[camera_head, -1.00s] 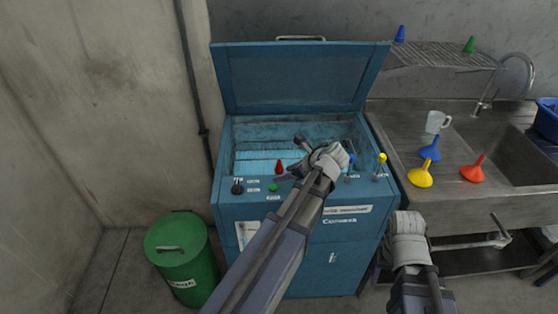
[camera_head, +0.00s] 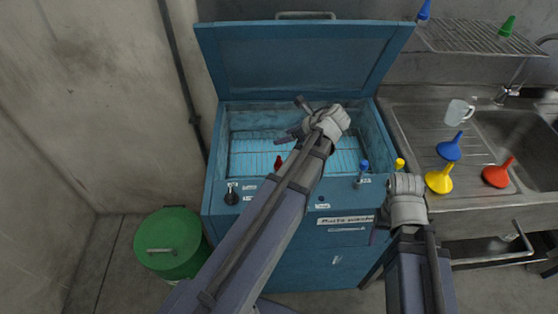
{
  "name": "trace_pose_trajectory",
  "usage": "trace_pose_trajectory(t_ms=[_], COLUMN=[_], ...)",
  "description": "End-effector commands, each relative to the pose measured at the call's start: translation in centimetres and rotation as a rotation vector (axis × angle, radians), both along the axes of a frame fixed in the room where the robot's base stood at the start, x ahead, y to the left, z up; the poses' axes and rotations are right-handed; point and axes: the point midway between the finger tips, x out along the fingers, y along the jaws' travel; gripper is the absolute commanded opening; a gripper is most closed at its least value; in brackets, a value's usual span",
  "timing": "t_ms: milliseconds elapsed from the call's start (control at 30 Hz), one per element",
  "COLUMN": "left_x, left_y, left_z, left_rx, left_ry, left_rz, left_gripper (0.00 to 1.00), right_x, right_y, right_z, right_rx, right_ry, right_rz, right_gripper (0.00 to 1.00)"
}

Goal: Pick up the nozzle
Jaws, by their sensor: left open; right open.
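Small cone-shaped pieces that look like nozzles are in several places, and I cannot tell which one is meant. A red one (camera_head: 279,162) and a blue one (camera_head: 363,170) stand along the front of the open blue machine (camera_head: 225,215). A yellow tip (camera_head: 400,164) shows just above my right gripper. A blue cone (camera_head: 424,11) and a green cone (camera_head: 507,26) stand on the rack. My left gripper (camera_head: 290,120) is open and empty over the machine's basin, above the red piece. My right gripper (camera_head: 405,184) is open at the machine's right front; its fingertips are hard to see.
The raised lid (camera_head: 305,65) stands behind the basin. A wire rack (camera_head: 470,40) hangs above. A green bin (camera_head: 172,225) stands at left.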

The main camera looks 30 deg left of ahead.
Motion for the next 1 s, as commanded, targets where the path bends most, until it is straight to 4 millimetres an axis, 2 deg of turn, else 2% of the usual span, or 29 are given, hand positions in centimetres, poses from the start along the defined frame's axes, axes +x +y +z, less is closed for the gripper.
trace_pose_trajectory(t_ms=[33,400,800,1000], left_x=[0.0,0.0,0.0,0.0], left_y=[0.0,0.0,0.0,0.0], left_z=[-0.8,-3.4,-9.1,-10.1], left_rx=[0.0,0.0,0.0,0.0], left_ry=[0.0,0.0,0.0,0.0], left_rz=[0.0,0.0,0.0,0.0], left_gripper=[0.67,0.67,0.67,0.67], right_x=[0.0,0.0,0.0,0.0], right_y=[0.0,0.0,0.0,0.0], right_z=[-0.8,-3.4,-9.1,-10.1], right_rx=[0.0,0.0,0.0,0.0], right_ry=[0.0,0.0,0.0,0.0], right_rz=[0.0,0.0,0.0,0.0], right_gripper=[0.65,0.65,0.65,0.65])
